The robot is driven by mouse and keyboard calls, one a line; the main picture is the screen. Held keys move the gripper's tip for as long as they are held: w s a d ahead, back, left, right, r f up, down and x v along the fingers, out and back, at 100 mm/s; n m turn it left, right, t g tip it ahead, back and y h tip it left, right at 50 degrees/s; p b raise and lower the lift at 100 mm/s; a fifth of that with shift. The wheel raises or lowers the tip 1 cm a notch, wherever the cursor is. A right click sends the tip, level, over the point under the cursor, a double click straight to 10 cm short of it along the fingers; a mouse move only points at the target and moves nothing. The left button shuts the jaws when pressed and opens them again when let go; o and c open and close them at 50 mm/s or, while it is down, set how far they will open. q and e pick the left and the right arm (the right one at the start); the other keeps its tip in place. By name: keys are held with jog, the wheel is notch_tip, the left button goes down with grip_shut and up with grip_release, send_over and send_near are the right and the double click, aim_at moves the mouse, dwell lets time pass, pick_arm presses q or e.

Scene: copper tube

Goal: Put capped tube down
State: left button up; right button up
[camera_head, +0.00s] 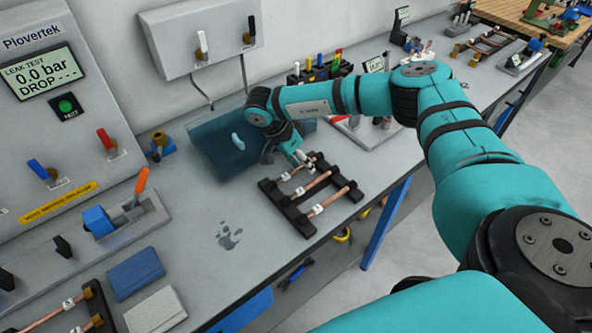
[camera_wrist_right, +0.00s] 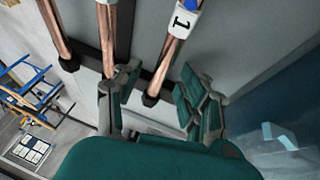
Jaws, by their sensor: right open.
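A black rack (camera_head: 292,213) on the bench holds copper tubes (camera_head: 318,184) with white tags. In the right wrist view, the tube tagged 1 (camera_wrist_right: 172,55) has a blue cap (camera_wrist_right: 192,4) at its far end and a dark fitting at its near end. It lies at the rack, beside two other copper tubes (camera_wrist_right: 106,40). My right gripper (camera_head: 292,158) is just above the rack's back end. In the wrist view its fingers (camera_wrist_right: 156,88) are apart, one on either side of the tagged tube's near end, without visible grip. My left gripper is not in view.
A translucent blue tank (camera_head: 212,150) stands behind my right gripper. A leak-test panel (camera_head: 40,75) and a clamp fixture (camera_head: 125,215) are at left. Blue and grey pads (camera_head: 136,273) lie at front left. Bare bench (camera_head: 205,215) lies left of the rack; its front edge is close by.

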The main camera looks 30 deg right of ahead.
jog(key=shift+f, duration=0.15)
grip_shut()
dwell(0.4)
